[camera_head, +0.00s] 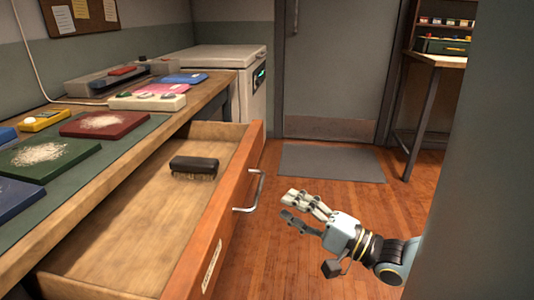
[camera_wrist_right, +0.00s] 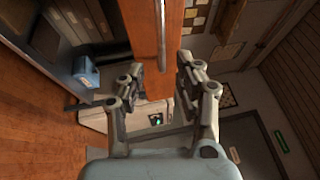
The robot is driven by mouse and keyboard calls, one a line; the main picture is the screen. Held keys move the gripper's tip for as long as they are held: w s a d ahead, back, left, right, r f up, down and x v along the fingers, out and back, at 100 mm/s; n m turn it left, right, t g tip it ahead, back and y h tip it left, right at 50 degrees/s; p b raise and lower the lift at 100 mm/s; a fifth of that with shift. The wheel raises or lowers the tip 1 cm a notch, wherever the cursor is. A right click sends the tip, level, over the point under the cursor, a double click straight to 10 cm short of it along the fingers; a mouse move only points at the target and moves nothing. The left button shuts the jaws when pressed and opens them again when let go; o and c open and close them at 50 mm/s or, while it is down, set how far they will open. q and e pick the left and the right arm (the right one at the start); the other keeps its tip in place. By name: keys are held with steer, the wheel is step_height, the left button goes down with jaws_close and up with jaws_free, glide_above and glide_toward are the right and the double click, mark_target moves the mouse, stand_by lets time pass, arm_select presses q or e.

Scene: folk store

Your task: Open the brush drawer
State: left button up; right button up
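The brush drawer (camera_head: 212,228) is pulled well out from under the workbench, with an orange-brown front. A black brush (camera_head: 194,166) with bristles lies in it. The metal bar handle (camera_head: 257,192) is on the drawer front. My right gripper (camera_head: 294,206) is open and empty, to the right of the handle and apart from it. In the right wrist view its fingers (camera_wrist_right: 157,82) are spread, with the drawer front (camera_wrist_right: 143,40) and handle (camera_wrist_right: 161,38) beyond the gap. My left gripper is not in view.
The workbench (camera_head: 140,146) holds colored trays, including a red one (camera_head: 103,123) and a green one with white powder. A white cabinet (camera_head: 228,66) stands behind it. A grey mat (camera_head: 330,162) lies before the door. The wooden floor right of the drawer is clear.

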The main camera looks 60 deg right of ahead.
steer(key=shift+s+f, duration=0.15)
steer(key=shift+s, duration=0.65)
steer(key=shift+s+f, duration=0.1)
steer(key=shift+s, duration=0.65)
